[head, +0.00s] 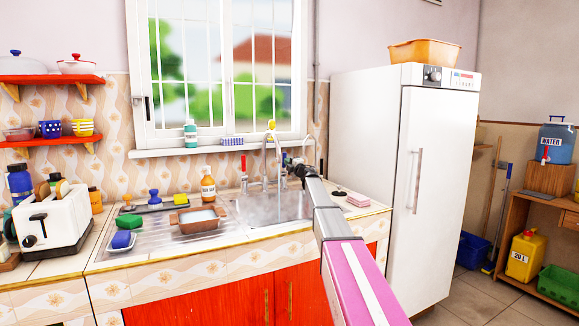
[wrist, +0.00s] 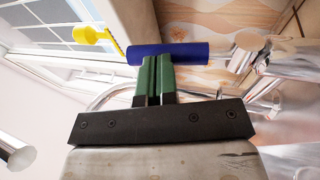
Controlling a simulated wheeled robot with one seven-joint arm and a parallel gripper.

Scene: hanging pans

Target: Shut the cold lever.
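The cold lever has a blue cylindrical handle (wrist: 190,53), seen at the top middle of the wrist view, beside a chrome tap body. My gripper (wrist: 157,58) has green fingers side by side with only a thin gap, and nothing shows between them. Their tips overlap the lower edge of the blue handle in the picture; I cannot tell if they touch it. In the head view my gripper (head: 289,164) is at the right side of the chrome tap (head: 266,152), and my arm hides part of the sink there. A red-topped lever (head: 243,165) stands left of the tap.
Steam or water haze shows over the sink (head: 250,209). A brown pan (head: 198,222) and an orange bottle (head: 208,186) stand left of it. The window sill (head: 180,151) is behind the tap. A white fridge (head: 415,200) stands to the right.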

